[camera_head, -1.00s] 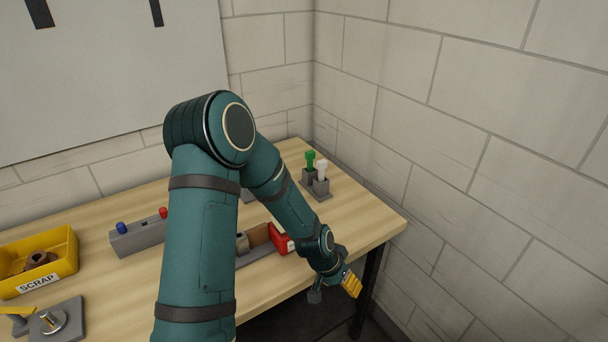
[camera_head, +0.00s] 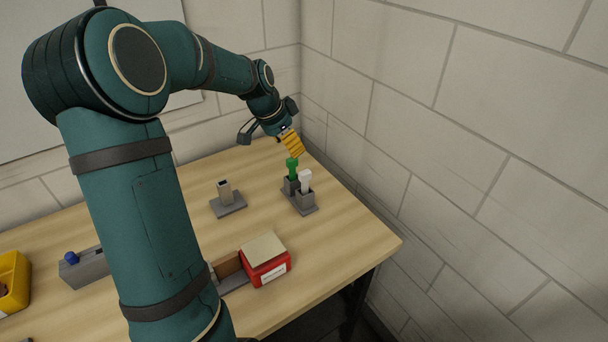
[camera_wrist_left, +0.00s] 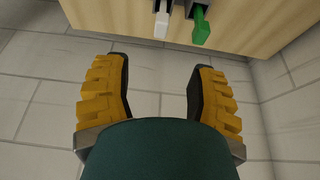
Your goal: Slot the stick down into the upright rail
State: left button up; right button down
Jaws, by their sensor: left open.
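A green stick (camera_head: 292,167) and a white stick (camera_head: 306,179) stand upright in a grey two-slot holder (camera_head: 301,205) at the table's back right. Both also show at the top of the left wrist view, the green one (camera_wrist_left: 201,27) right of the white one (camera_wrist_left: 162,22). A grey upright rail (camera_head: 225,190) rises from a flat base left of the holder. My left gripper (camera_head: 293,147) is by the top of the green stick; in the left wrist view its yellow fingers (camera_wrist_left: 157,75) are apart with nothing between them. My right gripper is out of view.
A red box (camera_head: 266,270) with a tan top sits near the front edge. A grey block with a blue button (camera_head: 71,257) and a yellow bin (camera_head: 12,282) are at left. Walls close in behind and at right. Table between rail and red box is clear.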

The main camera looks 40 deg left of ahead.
aim_at(305, 172)
pick_arm(q)
jog(key=x, duration=0.8)
jog(key=shift+d, duration=0.1)
jog(key=shift+x, duration=2.8)
grip_shut()
